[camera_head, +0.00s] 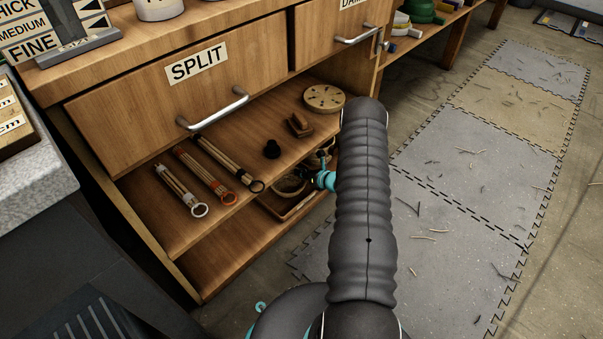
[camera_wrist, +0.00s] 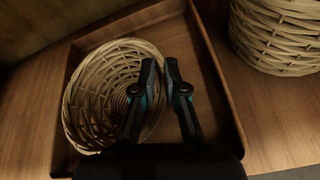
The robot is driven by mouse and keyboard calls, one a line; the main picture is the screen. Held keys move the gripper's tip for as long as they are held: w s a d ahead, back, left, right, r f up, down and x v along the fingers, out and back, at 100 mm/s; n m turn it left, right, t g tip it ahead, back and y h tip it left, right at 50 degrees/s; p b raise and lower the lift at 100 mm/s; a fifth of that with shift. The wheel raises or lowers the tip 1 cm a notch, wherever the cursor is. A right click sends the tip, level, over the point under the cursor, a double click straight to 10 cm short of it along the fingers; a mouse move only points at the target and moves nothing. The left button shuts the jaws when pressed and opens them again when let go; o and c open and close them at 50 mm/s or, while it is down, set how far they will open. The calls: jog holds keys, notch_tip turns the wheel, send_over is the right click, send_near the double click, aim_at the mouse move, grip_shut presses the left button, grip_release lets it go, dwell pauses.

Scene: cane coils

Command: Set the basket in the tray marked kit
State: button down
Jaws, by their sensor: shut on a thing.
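A woven cane basket (camera_wrist: 85,95) is in the wrist view, its open mouth facing the camera and looking tilted. It is within the outline of a shallow brown wooden tray (camera_wrist: 208,50); I cannot tell whether it rests on the tray floor. My gripper (camera_wrist: 161,68) is shut on the basket's right wall, one finger each side of the rim. In the head view the basket (camera_head: 289,187) and the tray (camera_head: 298,211) show partly on the lower shelf, with my arm covering their right side. No kit marking is readable on the tray.
A second woven basket (camera_wrist: 280,35) stands right of the tray. Floor mats lie right.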

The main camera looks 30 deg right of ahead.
jog(key=c, duration=1.7)
grip_release()
jog(key=shift+f, duration=0.15)
jog(key=o, duration=0.5)
jog(key=shift+r, duration=0.35)
jog(key=p+v, duration=0.1)
jog(key=v, duration=1.1)
jog(key=shift+f, duration=0.15)
